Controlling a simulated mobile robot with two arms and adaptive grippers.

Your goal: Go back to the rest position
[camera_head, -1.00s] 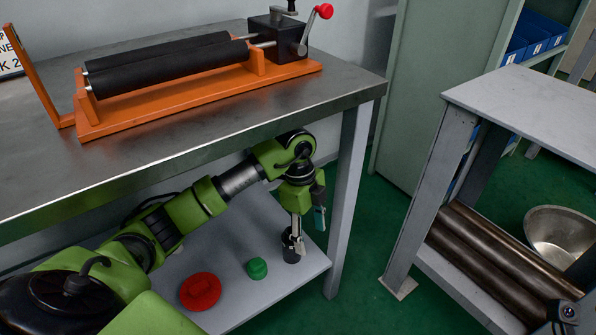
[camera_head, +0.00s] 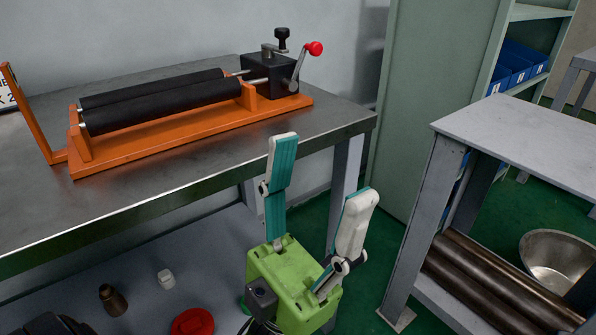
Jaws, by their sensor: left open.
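My left gripper (camera_head: 325,168) stands in the lower middle of the head view, its green body below and its two white-and-teal fingers pointing up. The fingers are spread wide and nothing is between them. It is in front of the workbench's front right corner, and the fingertip on the left overlaps the bench edge in the picture. My right gripper is not in view.
The steel workbench (camera_head: 45,210) carries an orange stand (camera_head: 160,147) with black rollers. On its lower shelf are a red disc (camera_head: 193,322), a dark fitting (camera_head: 112,300) and a small white piece (camera_head: 166,279). A grey table (camera_head: 520,140) stands at right, with pipes (camera_head: 500,285) and a bowl (camera_head: 556,262).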

